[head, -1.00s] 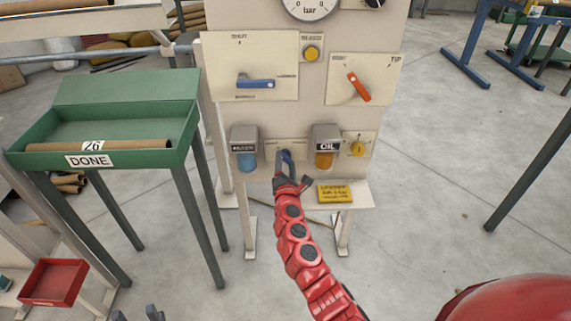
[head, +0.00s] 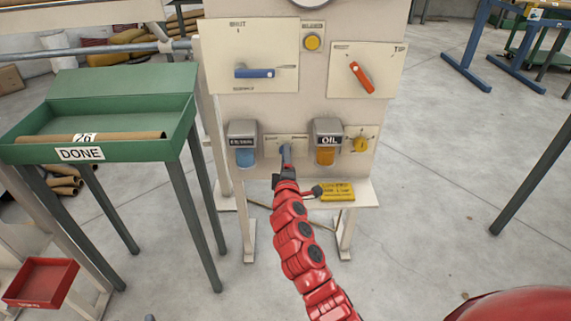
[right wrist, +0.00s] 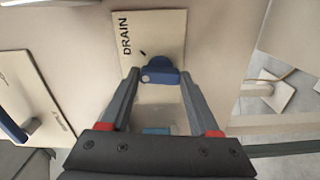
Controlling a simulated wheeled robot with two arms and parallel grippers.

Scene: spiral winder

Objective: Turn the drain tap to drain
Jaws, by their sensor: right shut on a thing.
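The drain tap has a small blue handle (head: 286,152) on a cream plate (head: 296,139) low on the panel, between two bowls. In the right wrist view, the blue handle (right wrist: 160,72) sits between my fingertips, and the plate (right wrist: 172,30) reads DRAIN beside a small dark mark. My right gripper (head: 286,168) reaches up to the tap from below and is shut on the handle; it also shows in the right wrist view (right wrist: 160,78). The gripper partly hides the handle in the head view. Only a dark tip of my left gripper (head: 150,317) shows at the bottom edge.
A yellow knob (head: 361,146) is to the right, and a yellow block (head: 337,192) lies on the ledge below. A green DONE tray (head: 60,149) stands left.

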